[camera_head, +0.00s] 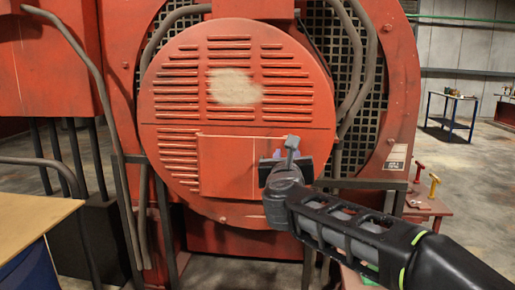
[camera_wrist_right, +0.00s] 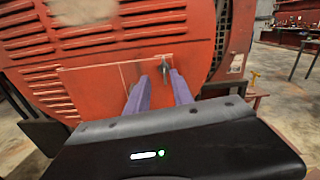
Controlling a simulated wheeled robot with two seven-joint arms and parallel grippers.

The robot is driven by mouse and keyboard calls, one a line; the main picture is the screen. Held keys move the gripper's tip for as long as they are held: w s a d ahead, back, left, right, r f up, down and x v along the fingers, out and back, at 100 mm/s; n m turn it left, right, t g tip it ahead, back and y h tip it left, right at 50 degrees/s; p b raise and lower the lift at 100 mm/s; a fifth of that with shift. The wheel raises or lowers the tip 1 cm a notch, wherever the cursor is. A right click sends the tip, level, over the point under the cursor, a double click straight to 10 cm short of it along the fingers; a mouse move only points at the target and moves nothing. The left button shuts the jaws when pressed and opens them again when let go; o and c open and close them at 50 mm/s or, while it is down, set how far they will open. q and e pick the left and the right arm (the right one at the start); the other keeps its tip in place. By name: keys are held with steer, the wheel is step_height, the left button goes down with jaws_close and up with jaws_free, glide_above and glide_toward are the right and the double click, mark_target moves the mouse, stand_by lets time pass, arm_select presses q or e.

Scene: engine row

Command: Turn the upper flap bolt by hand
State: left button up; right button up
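The flap (camera_head: 228,165) is a plain red panel low on the round louvred engine cover. The upper flap bolt (camera_head: 291,142) is a small grey piece at the flap's upper right corner. It also shows in the right wrist view (camera_wrist_right: 166,68). My right gripper (camera_head: 278,154) is in front of the flap's right side, and its dark body hides part of it. In the wrist view its two purple fingers (camera_wrist_right: 159,80) are apart, with nothing held between them. The bolt shows between the fingertips, closer to the right one; I cannot tell whether they touch. My left gripper is out of view.
Grey pipes (camera_head: 356,70) run down both sides of the cover. A low red stand (camera_head: 425,207) at the right carries red and yellow T-shaped pieces. A wooden table (camera_head: 30,215) is at the left. Open floor lies to the right, with a blue-framed bench (camera_head: 452,97) far back.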

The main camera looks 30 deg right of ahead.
steer(key=shift+s+d+f+m, duration=0.1)
steer(key=shift+s+d+m, duration=0.15)
steer(key=shift+m, duration=0.55)
steer(key=p+x, duration=0.1)
steer(key=x, duration=0.7)
steer(key=shift+p, duration=0.4)
steer(key=shift+c, duration=0.3)
jaws_close()
